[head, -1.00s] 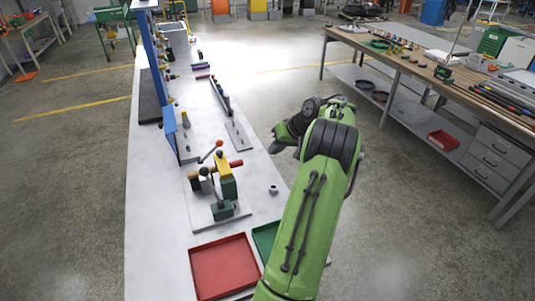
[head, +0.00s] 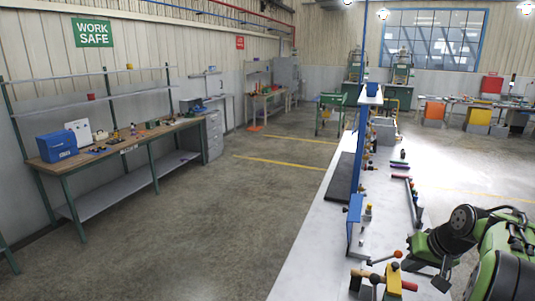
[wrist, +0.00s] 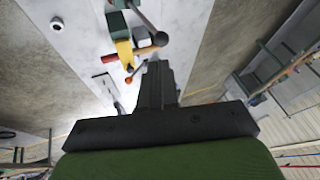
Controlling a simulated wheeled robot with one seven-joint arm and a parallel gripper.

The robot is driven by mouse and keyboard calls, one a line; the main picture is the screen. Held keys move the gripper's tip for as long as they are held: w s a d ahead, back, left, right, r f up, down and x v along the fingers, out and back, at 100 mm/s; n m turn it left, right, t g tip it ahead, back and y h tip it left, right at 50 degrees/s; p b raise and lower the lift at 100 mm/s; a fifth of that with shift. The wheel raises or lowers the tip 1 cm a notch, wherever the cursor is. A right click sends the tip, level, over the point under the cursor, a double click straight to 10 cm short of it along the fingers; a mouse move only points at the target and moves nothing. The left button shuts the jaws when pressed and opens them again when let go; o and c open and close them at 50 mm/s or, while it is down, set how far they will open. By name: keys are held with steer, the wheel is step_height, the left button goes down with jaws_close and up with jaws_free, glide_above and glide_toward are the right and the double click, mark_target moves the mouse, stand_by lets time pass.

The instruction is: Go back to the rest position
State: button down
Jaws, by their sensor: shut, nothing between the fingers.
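My gripper (wrist: 157,85) shows in the wrist view as dark fingers closed together, with nothing between them. It points toward the bench-top clamp fixture (wrist: 124,48), which has a yellow and green body and ball-ended levers. The gap between fingertips and fixture cannot be judged. In the head view my green arm is folded at the lower right, beside the long white bench (head: 305,255). The clamp fixture (head: 393,281) is partly cut off by the bottom edge there, with a red cylinder end (head: 409,286) showing.
A blue upright panel (head: 355,205) stands along the white bench. Coloured pieces (head: 400,170) lie farther along it. A wooden workbench (head: 120,148) with a blue box (head: 57,146) stands at the left wall. Open floor (head: 225,220) lies between the benches. A small grey ring (wrist: 57,24) sits on the bench.

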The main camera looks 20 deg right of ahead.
steer(key=s+a+r+n+b, duration=0.1)
steer(key=a+r+n, duration=0.25)
steer(key=a, duration=1.95)
steer(key=s+a+f+n+b, duration=0.1)
steer(key=s+a+f, duration=0.1)
steer(key=s+a, duration=0.3)
steer(key=s+a+f+n, duration=0.2)
steer(key=s+a, duration=0.4)
steer(key=s, duration=0.4)
steer(key=shift+s+b, duration=0.25)
steer(key=shift+b, duration=0.1)
steer(key=shift+d, duration=0.15)
